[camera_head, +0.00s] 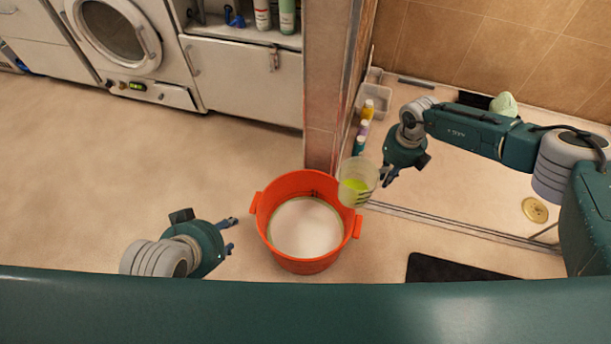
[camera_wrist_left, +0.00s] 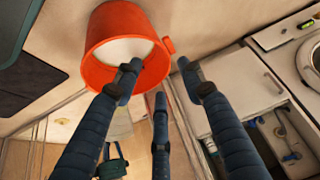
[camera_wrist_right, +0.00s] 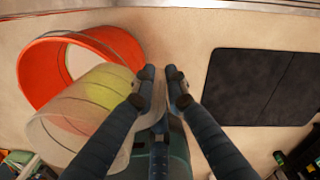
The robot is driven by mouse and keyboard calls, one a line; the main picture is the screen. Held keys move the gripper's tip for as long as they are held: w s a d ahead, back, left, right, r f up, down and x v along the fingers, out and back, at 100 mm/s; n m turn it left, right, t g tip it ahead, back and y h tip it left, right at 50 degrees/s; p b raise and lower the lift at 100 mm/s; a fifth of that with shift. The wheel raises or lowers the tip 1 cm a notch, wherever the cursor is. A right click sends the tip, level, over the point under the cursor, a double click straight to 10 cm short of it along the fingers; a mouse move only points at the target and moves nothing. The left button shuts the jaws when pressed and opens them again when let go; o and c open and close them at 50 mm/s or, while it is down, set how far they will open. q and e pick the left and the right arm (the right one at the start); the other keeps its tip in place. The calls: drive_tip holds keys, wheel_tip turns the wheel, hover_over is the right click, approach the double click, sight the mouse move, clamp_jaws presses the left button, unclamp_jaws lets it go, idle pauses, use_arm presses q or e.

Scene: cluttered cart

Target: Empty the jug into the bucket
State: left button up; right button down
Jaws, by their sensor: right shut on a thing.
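An orange bucket (camera_head: 273,196) with two side handles stands on the floor in the middle of the head view; its inside shows whitish. A translucent jug (camera_head: 358,188) with yellow-green liquid is at the bucket's right rim, seen from above. My right gripper (camera_head: 385,180) is shut on the jug, and the right wrist view shows the jug (camera_wrist_right: 62,122) to the left of the fingers (camera_wrist_right: 160,95), partly over the bucket (camera_wrist_right: 40,70). My left gripper (camera_head: 231,233) is open and empty, left of the bucket. The left wrist view shows the bucket (camera_wrist_left: 97,65) beyond its spread fingers (camera_wrist_left: 158,75).
A partition post (camera_head: 325,100) stands behind the bucket. A shower tray (camera_head: 450,190) with several bottles (camera_head: 363,127) and a clear bin (camera_head: 376,94) lies at right. A dark mat (camera_head: 450,269) lies right of the bucket. A washing machine (camera_head: 165,95) is at back left; the left floor is clear.

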use_arm(q)
drive_tip(key=shift+s+a+f+g+y+p, duration=0.1)
drive_tip(key=shift+s+a+f+g+p, duration=0.25)
drive_tip(key=shift+s, duration=0.55)
drive_tip(key=shift+s+a+g+y+p, duration=0.15)
drive_tip(key=shift+s+g, duration=0.3)
drive_tip(key=shift+s, duration=0.5)
drive_tip(key=shift+s+a+f+g+y+p, duration=0.1)
drive_tip(key=shift+s+a+f+g, duration=0.2)
drive_tip(key=shift+s, duration=0.6)
use_arm(e)
drive_tip(key=shift+r, duration=0.65)
use_arm(q)
drive_tip(key=shift+r, duration=0.1)
